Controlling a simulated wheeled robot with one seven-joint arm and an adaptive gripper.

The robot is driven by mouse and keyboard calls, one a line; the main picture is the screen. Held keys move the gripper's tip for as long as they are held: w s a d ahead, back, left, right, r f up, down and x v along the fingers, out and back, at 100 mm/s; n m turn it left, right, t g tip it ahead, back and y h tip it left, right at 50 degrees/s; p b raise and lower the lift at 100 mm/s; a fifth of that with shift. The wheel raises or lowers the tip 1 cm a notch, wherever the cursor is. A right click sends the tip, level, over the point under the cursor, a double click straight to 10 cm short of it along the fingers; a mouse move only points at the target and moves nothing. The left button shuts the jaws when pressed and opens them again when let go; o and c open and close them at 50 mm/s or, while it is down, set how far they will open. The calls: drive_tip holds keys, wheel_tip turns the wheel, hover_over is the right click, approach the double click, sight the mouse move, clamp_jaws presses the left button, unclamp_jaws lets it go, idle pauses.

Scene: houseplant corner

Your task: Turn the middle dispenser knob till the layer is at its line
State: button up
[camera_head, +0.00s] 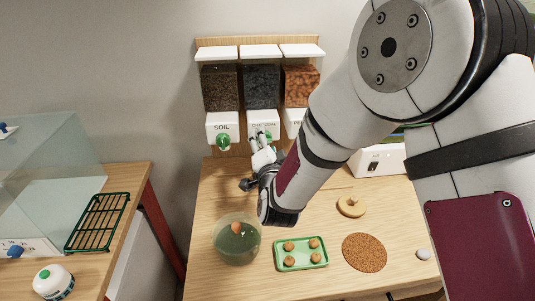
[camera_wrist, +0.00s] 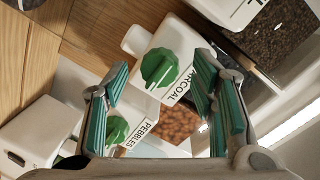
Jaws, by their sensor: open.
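The middle dispenser, labelled CHARCOAL, holds dark grains (camera_head: 262,87) and has a green knob, seen in the wrist view (camera_wrist: 160,68) and partly hidden in the head view. My gripper (camera_head: 262,150) is in front of this dispenser, its fingers pointing at the knob. In the wrist view my gripper (camera_wrist: 161,64) is open, with one teal-padded finger on each side of the knob and visible gaps. A glass bowl (camera_head: 237,250) stands on the table in front, with something orange-brown inside. I cannot make out a layer or a line in it.
The soil knob (camera_head: 223,141) is close on the left, and the pebbles knob (camera_wrist: 117,130) is close by in the wrist view. A green tray (camera_head: 301,266) with several brown pieces, a cork mat (camera_head: 364,252) and a wooden lid (camera_head: 351,206) lie on the table.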

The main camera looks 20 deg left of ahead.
drive_tip(key=v, duration=1.1)
drive_tip(key=shift+r, duration=0.1)
drive_tip(key=w+d+r+n+g+h, duration=0.1)
drive_tip(key=d+r+g+h, duration=0.15)
drive_tip(key=d, duration=0.45)
drive_tip(key=d+r+n+g+h, duration=0.1)
drive_tip(key=d+r+n, duration=0.1)
drive_tip(key=d+r, duration=0.35)
drive_tip(key=w+d+r+n+g+h, duration=0.1)
drive_tip(key=d+r, duration=0.1)
drive_tip(key=d, duration=0.7)
drive_tip(key=s+d+r+n+g+h, duration=0.1)
drive_tip(key=s+d+g+h, duration=0.3)
drive_tip(key=s+d, duration=1.5)
drive_tip(key=shift+s+r+g, duration=0.55)
drive_tip(key=shift+s+r, duration=0.1)
drive_tip(key=shift+s, duration=0.3)
